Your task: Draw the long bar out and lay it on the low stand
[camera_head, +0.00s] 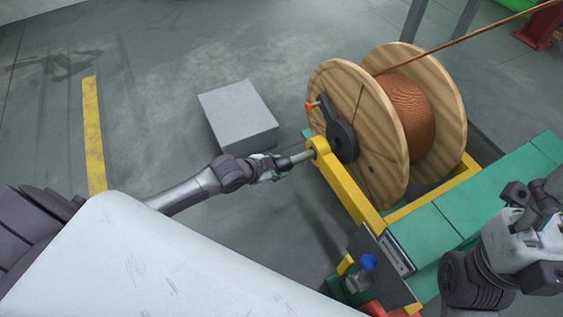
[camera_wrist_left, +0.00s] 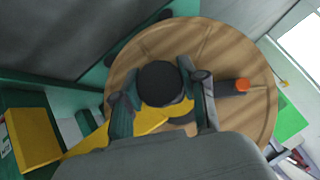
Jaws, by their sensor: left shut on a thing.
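The long bar (camera_head: 301,157) is a grey metal rod that runs through the yellow bearing arm (camera_head: 318,146) into the wooden reel (camera_head: 364,135). My left gripper (camera_head: 279,165) is shut on the bar's outer end. In the left wrist view the bar's dark round end (camera_wrist_left: 160,83) sits between the two fingers, in front of the reel face (camera_wrist_left: 235,60). The rest of the bar is hidden by the reel. The low stand (camera_head: 238,116) is a grey block on the floor, left of the reel, with a bare top. My right gripper (camera_head: 528,222) is at the right edge; its fingers are unclear.
A dark crank-shaped piece with an orange knob (camera_head: 310,106) lies against the reel face. Copper wire (camera_head: 470,40) leaves the reel to the upper right. Green machine beams (camera_head: 440,230) and a blue knob (camera_head: 368,263) are at lower right. Floor around the stand is clear.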

